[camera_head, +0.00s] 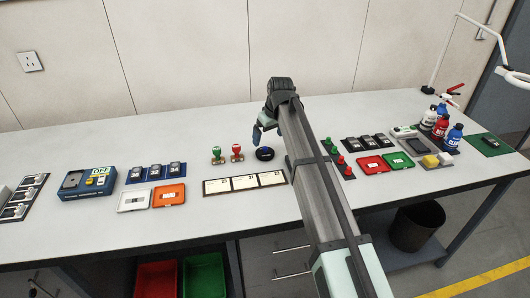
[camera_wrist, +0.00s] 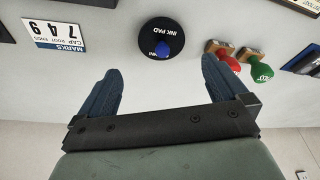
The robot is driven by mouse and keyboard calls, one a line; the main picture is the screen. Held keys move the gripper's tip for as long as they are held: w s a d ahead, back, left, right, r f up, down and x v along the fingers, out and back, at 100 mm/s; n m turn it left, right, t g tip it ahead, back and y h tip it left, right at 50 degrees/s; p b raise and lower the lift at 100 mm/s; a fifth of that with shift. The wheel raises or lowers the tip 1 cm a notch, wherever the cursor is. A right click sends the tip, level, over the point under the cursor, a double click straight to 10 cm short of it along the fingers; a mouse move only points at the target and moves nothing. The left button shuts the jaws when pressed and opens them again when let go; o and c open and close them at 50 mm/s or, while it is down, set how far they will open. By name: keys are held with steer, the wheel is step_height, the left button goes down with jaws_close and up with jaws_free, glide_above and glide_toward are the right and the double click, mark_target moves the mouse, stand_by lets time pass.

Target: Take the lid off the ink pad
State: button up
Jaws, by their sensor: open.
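The ink pad (camera_head: 264,154) is a small round black thing on the table, beside two stamps. In the wrist view the ink pad (camera_wrist: 155,30) shows as a black disc with white "INK PAD" lettering and a blue knob (camera_wrist: 163,48). The disc appears to be its lid, in place on the pad. My gripper (camera_wrist: 160,74) is open and empty, its two blue fingers spread on either side of the pad's line, apart from it. In the head view my gripper (camera_head: 257,133) is above the table, just behind and left of the pad.
A red-handled stamp (camera_head: 236,152) and a green-handled stamp (camera_head: 216,154) stand left of the pad. A white three-panel card (camera_head: 244,183) lies in front. More stamps and red and green pads (camera_head: 370,163) are to the right. The table behind the pad is clear.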

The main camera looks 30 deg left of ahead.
mark_target(266, 148)
steer(key=shift+s+x, duration=0.15)
steer(key=shift+x, duration=1.4)
steer(key=shift+s+x, duration=0.15)
steer(key=shift+x, duration=1.35)
steer(key=shift+d, duration=0.1)
steer(key=shift+c, duration=0.5)
steer(key=c, duration=1)
